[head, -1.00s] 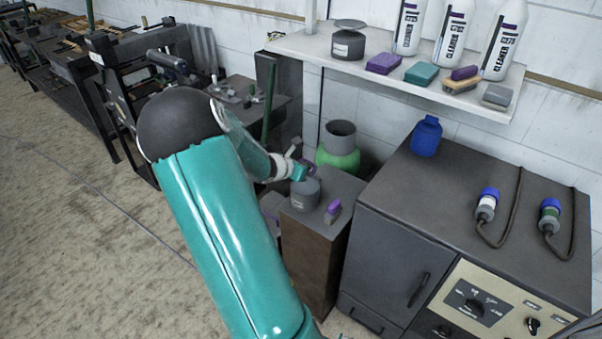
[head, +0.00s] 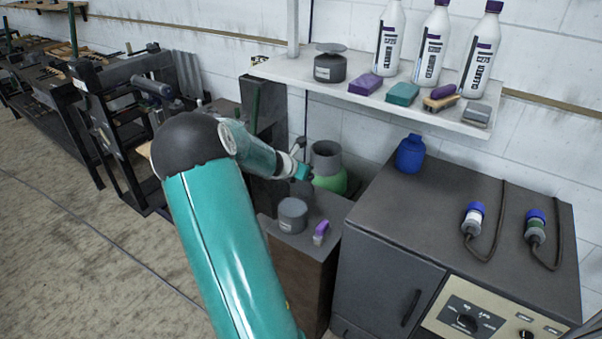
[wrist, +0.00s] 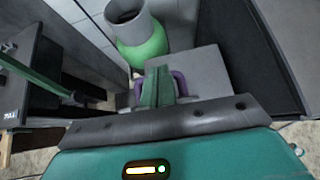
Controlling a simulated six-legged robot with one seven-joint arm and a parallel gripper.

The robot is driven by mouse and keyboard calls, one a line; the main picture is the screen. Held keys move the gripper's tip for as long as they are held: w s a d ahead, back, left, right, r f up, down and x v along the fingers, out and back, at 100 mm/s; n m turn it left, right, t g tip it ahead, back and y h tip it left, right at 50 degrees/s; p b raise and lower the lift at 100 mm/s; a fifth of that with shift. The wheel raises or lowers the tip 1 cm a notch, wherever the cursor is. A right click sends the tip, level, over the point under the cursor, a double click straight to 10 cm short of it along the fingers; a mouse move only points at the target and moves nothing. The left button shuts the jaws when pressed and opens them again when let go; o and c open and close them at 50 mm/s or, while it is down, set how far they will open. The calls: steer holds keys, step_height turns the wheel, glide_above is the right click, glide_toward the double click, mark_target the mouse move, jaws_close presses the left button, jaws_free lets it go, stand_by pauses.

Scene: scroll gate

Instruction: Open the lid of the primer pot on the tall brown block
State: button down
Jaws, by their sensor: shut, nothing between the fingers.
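The tall brown block (head: 296,274) stands left of the dark cabinet in the head view. The grey primer pot (head: 292,217) sits upright on its top, and its flat lid looks closed. My gripper (head: 303,173) is up above and slightly behind the pot, apart from it. In the wrist view my gripper (wrist: 158,85) is shut, its green fingers together with nothing between them. Purple parts show on both sides of the fingers there; I cannot tell what they belong to. The pot is not clearly visible in the wrist view.
A small purple-and-grey item (head: 321,233) lies right of the pot. A green container with a grey collar (head: 328,168) stands behind the block. The dark cabinet (head: 390,255) is close on the right. A shelf (head: 290,70) with bottles and another pot overhangs behind.

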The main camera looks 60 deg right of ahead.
steer(key=shift+d, duration=0.3)
steer(key=shift+r, duration=0.1)
stand_by(0.3)
